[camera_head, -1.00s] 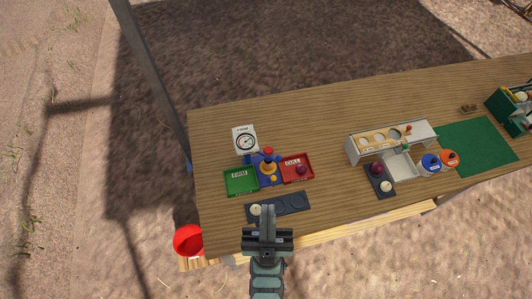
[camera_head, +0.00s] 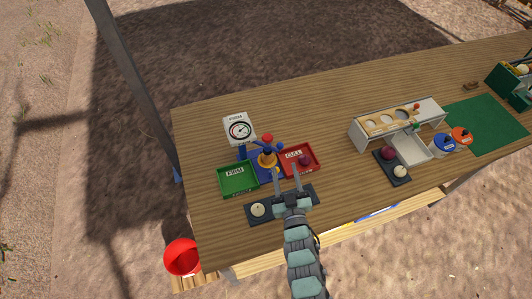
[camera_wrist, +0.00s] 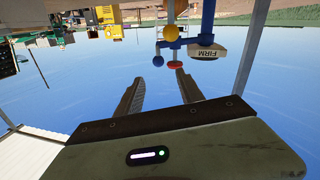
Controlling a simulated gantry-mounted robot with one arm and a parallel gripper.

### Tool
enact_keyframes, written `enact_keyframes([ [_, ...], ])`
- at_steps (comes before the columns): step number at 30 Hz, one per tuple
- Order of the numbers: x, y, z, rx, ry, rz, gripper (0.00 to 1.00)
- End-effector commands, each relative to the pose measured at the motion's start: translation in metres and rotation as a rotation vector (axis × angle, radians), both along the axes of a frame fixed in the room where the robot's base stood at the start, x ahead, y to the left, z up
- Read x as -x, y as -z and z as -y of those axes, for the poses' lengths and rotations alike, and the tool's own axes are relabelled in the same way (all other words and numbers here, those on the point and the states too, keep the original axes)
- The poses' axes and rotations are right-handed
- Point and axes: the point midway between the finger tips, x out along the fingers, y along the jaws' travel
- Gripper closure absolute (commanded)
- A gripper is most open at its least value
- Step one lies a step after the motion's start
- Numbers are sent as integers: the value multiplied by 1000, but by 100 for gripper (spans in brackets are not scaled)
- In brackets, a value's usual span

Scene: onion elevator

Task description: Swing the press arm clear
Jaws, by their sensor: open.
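The press (camera_head: 267,158) stands on the table at left, with a blue base, a yellow-orange body, a red knob on top and blue balls at its sides. I cannot tell which blue part is the press arm.
A gauge (camera_head: 239,129) stands behind the press. A green FIRM tray (camera_head: 238,185) is left and a red CULL tray (camera_head: 298,148) right. A dark tray (camera_head: 285,211) with a pale onion (camera_head: 258,210) lies in front, partly under my gripper. The table's back left is bare.

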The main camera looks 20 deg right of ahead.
Motion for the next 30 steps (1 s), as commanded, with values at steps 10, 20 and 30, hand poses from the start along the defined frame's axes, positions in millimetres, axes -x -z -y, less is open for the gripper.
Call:
enact_keyframes([
  [10, -38, 0, 9, 2, 6, -8, 55],
  [20, -90, 0, 17, 1, 4, -7, 55],
  [30, -106, 2, 20, 1, 5, -11, 55],
])
